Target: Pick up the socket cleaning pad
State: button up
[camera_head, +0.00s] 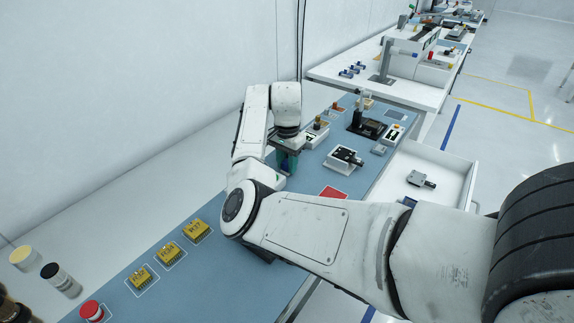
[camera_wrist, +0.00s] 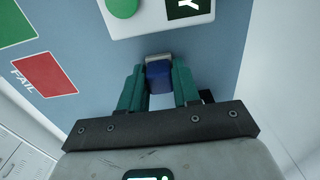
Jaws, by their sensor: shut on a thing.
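In the wrist view, a small blue block with a pale grey-beige end (camera_wrist: 158,70) sits between the two teal fingers of my gripper (camera_wrist: 160,78). I take it to be the socket cleaning pad. My gripper is shut on it, with a finger on each side. The pale end lies by the edge of a white panel; I cannot tell whether it touches. In the head view, my gripper (camera_head: 288,160) points down over the blue bench mat, and the pad is mostly hidden there.
The white panel (camera_wrist: 185,28) carries a green button (camera_wrist: 122,8) and a dark label. A red FAIL area (camera_wrist: 45,75) lies on the mat. In the head view, yellow blocks (camera_head: 168,253) stand nearer, a black-and-white fixture (camera_head: 344,159) stands right, and an open white drawer (camera_head: 440,166) sits beyond the bench edge.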

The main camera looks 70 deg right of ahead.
jog(key=shift+r, duration=0.15)
jog(key=shift+r, duration=0.25)
jog(key=s+a+r+p, duration=0.1)
jog(key=s+a+r, duration=0.2)
jog(key=s+r, duration=0.3)
jog(key=s+a+r, duration=0.2)
jog(key=s+r, duration=0.4)
jog(key=shift+s+a+p, duration=0.4)
jog(key=shift+r, duration=0.1)
